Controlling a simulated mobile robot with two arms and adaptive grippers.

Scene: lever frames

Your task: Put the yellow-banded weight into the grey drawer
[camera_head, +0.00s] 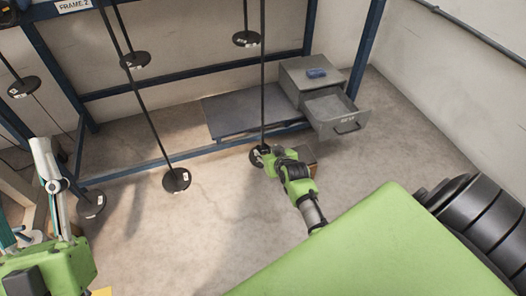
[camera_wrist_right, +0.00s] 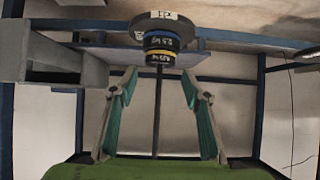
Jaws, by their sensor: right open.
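The yellow-banded weight (camera_wrist_right: 158,57) is a small dark cylinder on a rod in the right wrist view. It sits against a blue-banded weight (camera_wrist_right: 161,40), beside a round black plate (camera_wrist_right: 180,24) with a white label. My right gripper (camera_head: 264,151) is at the foot of this hanging rod in the head view. In the right wrist view its fingers are apart, one on each side of the rod, and hold nothing. The grey drawer (camera_head: 338,115) is pulled out of its cabinet and its visible inside looks empty. My left gripper (camera_head: 22,185) is at the left edge, fingers apart, empty.
A grey board (camera_head: 235,116) lies left of the cabinet. Several other rods with black plates (camera_head: 176,180) hang from the blue frame (camera_head: 190,74). The floor in front is mostly clear.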

